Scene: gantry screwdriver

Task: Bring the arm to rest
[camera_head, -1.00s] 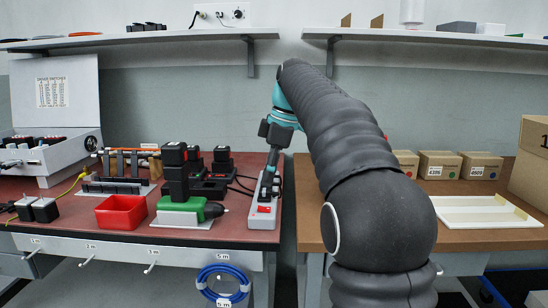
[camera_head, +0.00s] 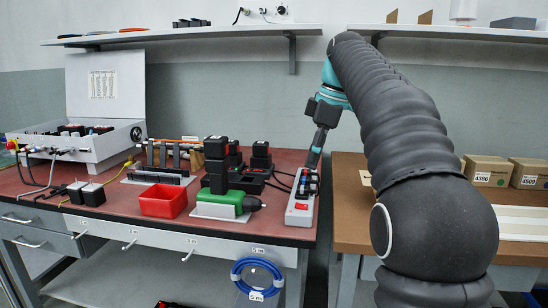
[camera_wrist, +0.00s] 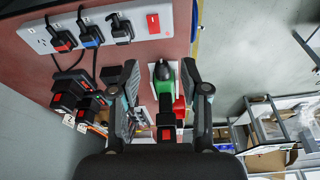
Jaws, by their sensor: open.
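My arm reaches forward over the gap between two benches, raised and bent. My gripper (camera_head: 316,158) points down near the back of the power strip (camera_head: 299,208) on the red bench; I cannot tell the gap between them. In the wrist view, my gripper (camera_wrist: 160,68) has its two dark fingers apart with nothing held. The green and black screwdriver (camera_head: 226,201) lies on a pale plate left of the strip. It also shows in the wrist view (camera_wrist: 161,88), between the fingers in the picture but beyond them.
A red bin (camera_head: 163,201), black chargers and a grey switch box (camera_head: 90,145) stand on the red bench (camera_head: 120,210). Plugs fill part of the strip. Small cartons (camera_head: 487,171) stand on the brown bench (camera_head: 350,205). A shelf (camera_head: 200,36) runs behind.

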